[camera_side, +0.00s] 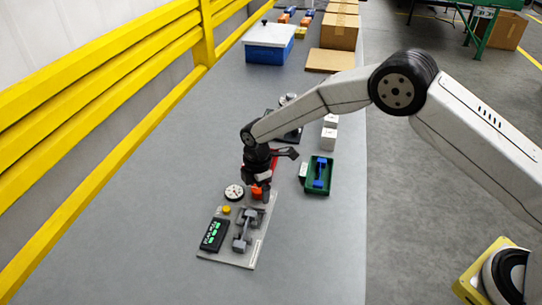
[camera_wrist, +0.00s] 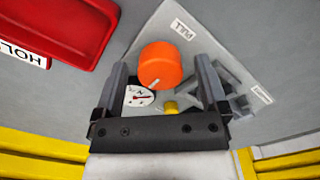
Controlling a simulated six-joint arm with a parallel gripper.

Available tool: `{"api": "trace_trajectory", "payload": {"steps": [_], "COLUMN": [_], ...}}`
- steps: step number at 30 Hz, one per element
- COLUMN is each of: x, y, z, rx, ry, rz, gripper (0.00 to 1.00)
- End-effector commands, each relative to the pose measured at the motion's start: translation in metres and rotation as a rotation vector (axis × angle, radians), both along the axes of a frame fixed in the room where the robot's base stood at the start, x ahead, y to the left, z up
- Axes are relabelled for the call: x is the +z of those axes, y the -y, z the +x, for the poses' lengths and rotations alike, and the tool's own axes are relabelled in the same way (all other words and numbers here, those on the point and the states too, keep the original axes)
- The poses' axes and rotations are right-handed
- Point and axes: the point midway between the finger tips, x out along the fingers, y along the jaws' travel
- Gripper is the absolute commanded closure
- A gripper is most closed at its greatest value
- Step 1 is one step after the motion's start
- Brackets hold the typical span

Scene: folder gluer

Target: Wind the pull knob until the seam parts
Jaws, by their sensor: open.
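The orange pull knob (camera_wrist: 160,64) with a white pointer line stands on a light grey panel (camera_wrist: 150,38) beside a printed PULL label. It also shows in the side view (camera_side: 258,191), partly covered by my gripper. My gripper (camera_wrist: 161,68) is open, its two fingers on either side of the knob with gaps between. I cannot tell how deep the fingers reach. A white dial (camera_wrist: 140,97) with a needle sits beside the knob. Grey clamps (camera_side: 243,232) stand on the panel; I cannot make out a seam between them. A black display (camera_side: 214,236) shows green marks.
A yellow button (camera_side: 226,210) sits near the dial. A red tray (camera_wrist: 65,28) with a partly cut-off label is close by. A green tray (camera_side: 318,187) holds a blue part. Yellow rails (camera_side: 100,80) run along the left. The bench left of the panel is clear.

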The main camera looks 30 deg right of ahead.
Motion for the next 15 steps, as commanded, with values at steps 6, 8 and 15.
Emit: {"api": "trace_trajectory", "payload": {"steps": [6,8,15], "x": [0.0001,0.0002,0.0002], "y": [0.0000,0.0001,0.0001], "z": [-0.0001,-0.0001,-0.0001], "rx": [0.000,0.000,-0.003], "ry": [0.000,0.000,0.000], "rz": [0.000,0.000,0.000], "gripper": [0.55,0.74,1.00]}}
